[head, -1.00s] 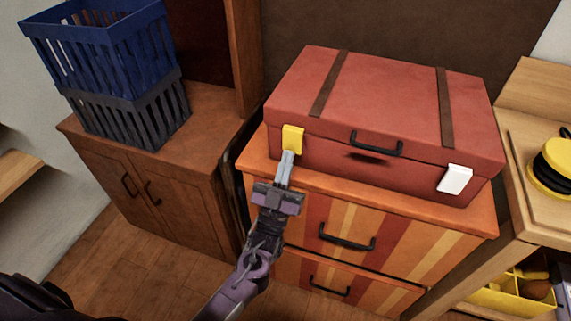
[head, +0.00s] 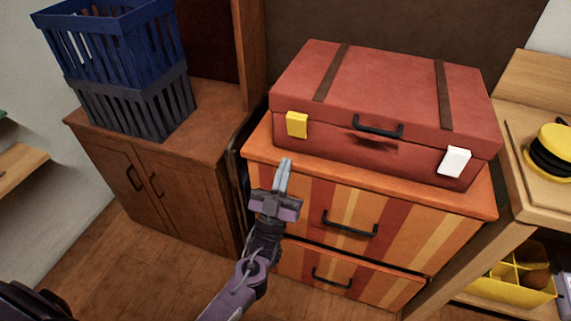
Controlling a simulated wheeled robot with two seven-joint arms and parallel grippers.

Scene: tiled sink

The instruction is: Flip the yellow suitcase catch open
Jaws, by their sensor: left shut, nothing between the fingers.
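The yellow catch (head: 297,124) is on the left of the front face of the red suitcase (head: 390,90), near the lid seam. I cannot tell for sure whether it is flipped open or lying shut. The suitcase lid is down. My left gripper (head: 285,164) is shut and empty. Its fingertips are below the yellow catch and a little left of it in the picture, apart from it, by the front edge of the drawer chest (head: 470,203). My right gripper is not in view.
A white catch (head: 454,162) is on the right of the suitcase front, and a dark handle (head: 378,130) is between the catches. Stacked blue and grey crates (head: 135,105) stand on a brown cabinet (head: 165,185) at left. A wooden bench (head: 520,200) is at right.

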